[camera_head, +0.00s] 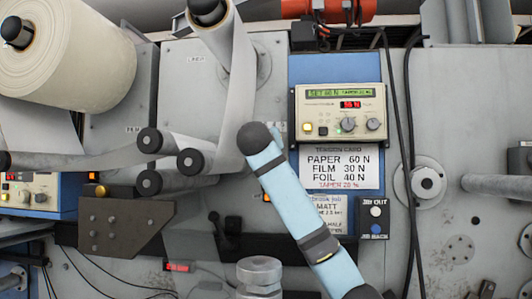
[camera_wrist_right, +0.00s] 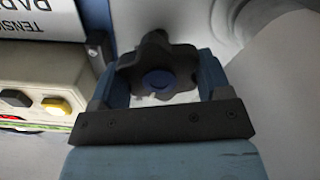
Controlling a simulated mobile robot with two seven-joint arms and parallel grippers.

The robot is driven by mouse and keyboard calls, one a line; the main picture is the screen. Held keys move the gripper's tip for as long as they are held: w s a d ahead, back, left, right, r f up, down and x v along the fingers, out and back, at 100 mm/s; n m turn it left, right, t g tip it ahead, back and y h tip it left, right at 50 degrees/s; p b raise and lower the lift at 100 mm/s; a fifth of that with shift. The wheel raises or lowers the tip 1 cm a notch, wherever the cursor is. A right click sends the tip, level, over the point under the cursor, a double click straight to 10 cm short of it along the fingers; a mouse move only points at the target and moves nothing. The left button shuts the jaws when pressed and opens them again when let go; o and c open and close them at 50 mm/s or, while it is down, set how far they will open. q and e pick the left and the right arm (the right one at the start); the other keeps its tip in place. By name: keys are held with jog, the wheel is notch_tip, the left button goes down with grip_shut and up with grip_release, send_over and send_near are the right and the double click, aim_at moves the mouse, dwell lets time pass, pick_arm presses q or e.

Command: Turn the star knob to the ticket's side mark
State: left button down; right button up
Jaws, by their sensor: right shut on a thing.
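The dark grey star knob (camera_head: 255,138) has rounded lobes and a blue centre cap; it also shows in the right wrist view (camera_wrist_right: 158,80). My right gripper (camera_wrist_right: 157,76) is shut on it, with one blue finger on each side. In the head view the right gripper (camera_head: 257,148) reaches up from the lower right to the knob. A white ticket (camera_head: 328,212) below the tension card reads "MATT"; my right arm covers part of it, and its smaller print is hard to read. No marks around the knob can be made out. My left gripper is not in view.
Right of the knob is a beige control box (camera_head: 341,112) with a lit display and dials, above the white tension card (camera_head: 340,167). Rollers (camera_head: 188,162) and paper web stand left.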

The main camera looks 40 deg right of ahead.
jog(key=o, duration=0.8)
jog(key=shift+c, duration=0.2)
jog(key=shift+o, duration=0.9)
